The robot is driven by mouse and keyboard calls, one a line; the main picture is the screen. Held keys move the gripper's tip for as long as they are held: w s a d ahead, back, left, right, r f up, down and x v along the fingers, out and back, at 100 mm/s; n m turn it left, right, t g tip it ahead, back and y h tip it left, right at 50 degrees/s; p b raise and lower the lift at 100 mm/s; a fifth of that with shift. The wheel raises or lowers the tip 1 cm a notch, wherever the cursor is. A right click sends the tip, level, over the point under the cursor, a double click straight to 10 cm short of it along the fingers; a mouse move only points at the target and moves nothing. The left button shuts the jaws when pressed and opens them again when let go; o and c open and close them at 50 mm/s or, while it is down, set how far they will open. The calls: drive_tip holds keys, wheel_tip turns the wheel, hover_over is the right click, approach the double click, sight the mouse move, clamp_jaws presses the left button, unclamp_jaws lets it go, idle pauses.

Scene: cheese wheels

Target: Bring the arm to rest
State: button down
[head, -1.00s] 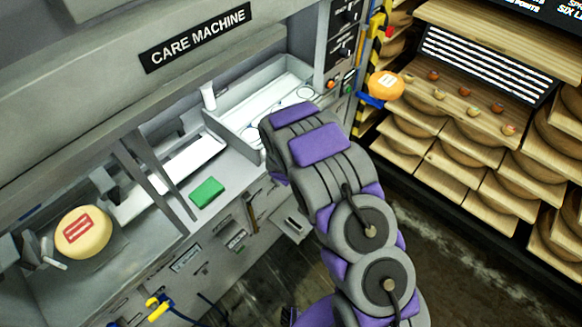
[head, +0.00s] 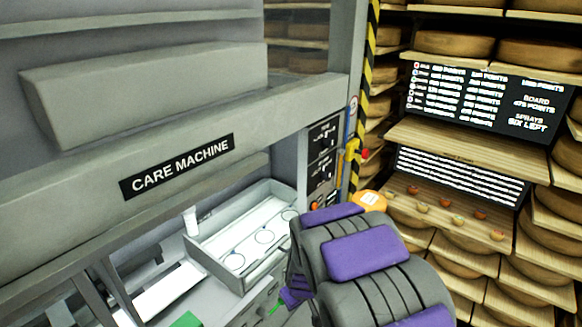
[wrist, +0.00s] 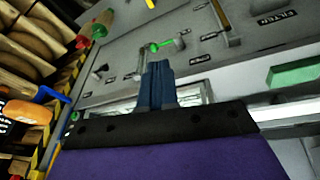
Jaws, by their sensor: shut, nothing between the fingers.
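My gripper (wrist: 158,82) shows in the wrist view as two dark blue fingers held together, empty, pointing away from the camera in front of the grey machine front. A green-tipped lever (wrist: 162,45) lies just beyond the fingertips; I cannot tell whether they touch. In the head view my purple and grey arm rises from the bottom right and bends forward beside the care machine (head: 180,165). It hides the fingers there.
A white tray (head: 250,245) lies in the machine's bay left of my arm. A green block (head: 186,320) is at the bottom edge. Shelves of cheese wheels (head: 455,42) and a points board (head: 480,98) stand right.

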drive_tip(key=s+d+r+m+g+b, duration=0.1)
drive_tip(key=s+d+r+m+b, duration=0.1)
drive_tip(key=s, duration=0.9)
drive_tip(key=s+d+r+m+g+b, duration=0.2)
drive_tip(key=s+d+r, duration=0.2)
drive_tip(key=s, duration=0.8)
drive_tip(key=s+d+r+m+g+h+b, duration=0.1)
drive_tip(key=s+d+r+m+g+b, duration=0.1)
drive_tip(key=s+d, duration=0.4)
drive_tip(key=s+r+m+b, duration=0.1)
drive_tip(key=s+r, duration=0.1)
drive_tip(key=s, duration=0.3)
drive_tip(key=shift+s+d, duration=0.25)
